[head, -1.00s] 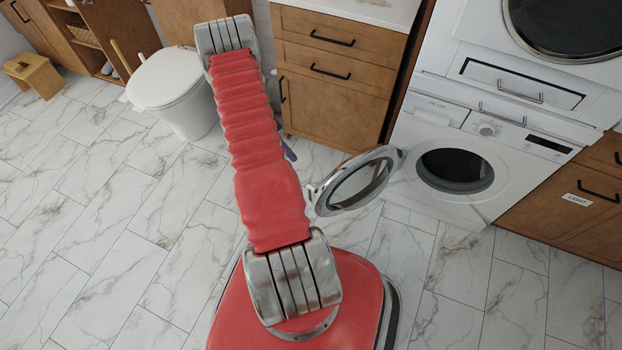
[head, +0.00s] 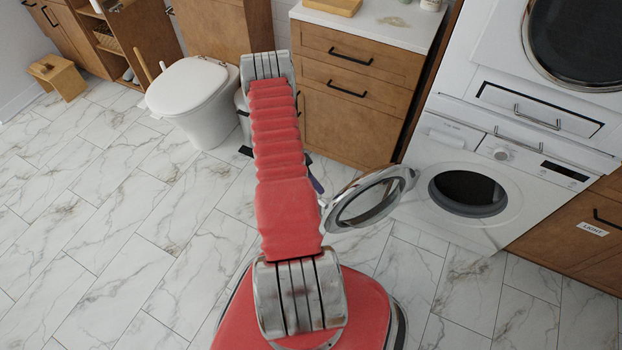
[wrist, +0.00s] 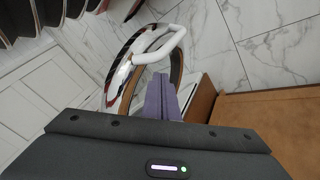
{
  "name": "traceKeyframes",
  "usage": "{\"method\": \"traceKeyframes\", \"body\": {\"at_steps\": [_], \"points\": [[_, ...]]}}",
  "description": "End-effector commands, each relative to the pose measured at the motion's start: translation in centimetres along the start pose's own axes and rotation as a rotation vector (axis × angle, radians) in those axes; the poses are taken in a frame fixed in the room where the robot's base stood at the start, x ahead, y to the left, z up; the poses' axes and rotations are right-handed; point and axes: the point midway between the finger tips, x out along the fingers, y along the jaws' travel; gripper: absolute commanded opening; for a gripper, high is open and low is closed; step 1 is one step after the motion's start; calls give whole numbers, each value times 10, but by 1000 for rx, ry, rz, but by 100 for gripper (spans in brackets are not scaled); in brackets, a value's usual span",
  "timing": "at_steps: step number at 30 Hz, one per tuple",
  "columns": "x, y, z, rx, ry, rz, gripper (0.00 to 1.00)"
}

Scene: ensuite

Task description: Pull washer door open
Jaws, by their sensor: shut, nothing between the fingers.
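The washer (head: 450,133) is white and stands at the right in the head view, its round dark drum opening (head: 468,192) uncovered. Its round, chrome-rimmed door (head: 410,181) stands swung well open to the left of that opening. In the wrist view the door ring (wrist: 110,88) carries a white looped handle (wrist: 176,33). My gripper (wrist: 160,78) shows there as purple fingers, shut and empty, just below the handle and beside the ring. Whether they touch the door cannot be told. In the head view my arm hides most of my gripper (head: 316,184).
A wooden drawer cabinet (head: 345,120) stands left of the washer. A toilet (head: 190,90) and a small wooden stool (head: 58,75) are farther left. A wooden unit (head: 580,235) marked LIGHT adjoins the washer's right side. The marble floor at the left is clear.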

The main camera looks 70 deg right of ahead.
Motion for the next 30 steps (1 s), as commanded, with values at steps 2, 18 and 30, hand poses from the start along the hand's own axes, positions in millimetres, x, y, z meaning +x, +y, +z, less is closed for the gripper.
{"method": "traceKeyframes", "body": {"at_steps": [2, 18, 30], "points": [[4, 10, -1, 0, 1, 2, 0], [18, 35, 0, 1, 1, 0, 0], [22, 42, 0, -4, 4, -1, 0]]}}
